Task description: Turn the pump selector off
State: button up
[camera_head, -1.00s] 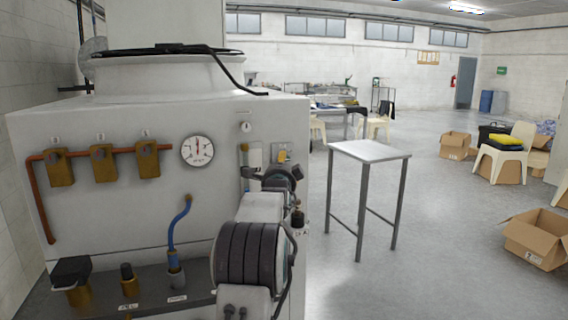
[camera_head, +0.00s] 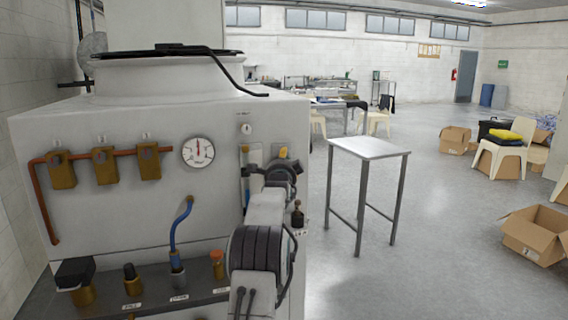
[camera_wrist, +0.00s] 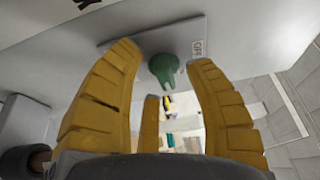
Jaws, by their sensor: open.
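In the wrist view, a green knob (camera_wrist: 164,68) sits on a grey plate, with a small, partly readable label (camera_wrist: 198,48) beside it; I take it for the pump selector. My gripper (camera_wrist: 163,57) has yellow ribbed fingers spread apart, one on each side of the knob, with clear gaps and nothing held. In the head view, my gripper (camera_head: 264,151) is at the right part of the washer's front panel (camera_head: 120,215). My arm and gripper hide the knob there.
The panel carries a round gauge (camera_head: 198,152), brass valves (camera_head: 105,165) on a copper pipe, and a blue hose (camera_head: 178,230) at its lower part. A small metal table (camera_head: 368,149) stands to the right. Open floor lies beyond it, with cardboard boxes (camera_head: 537,232) at far right.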

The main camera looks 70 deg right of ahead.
grip_shut()
dwell(0.4)
jog(key=n+h+b, duration=0.1)
jog(key=n+b, duration=0.1)
jog(key=b, duration=0.3)
jog(key=shift+n, duration=0.4)
grip_release()
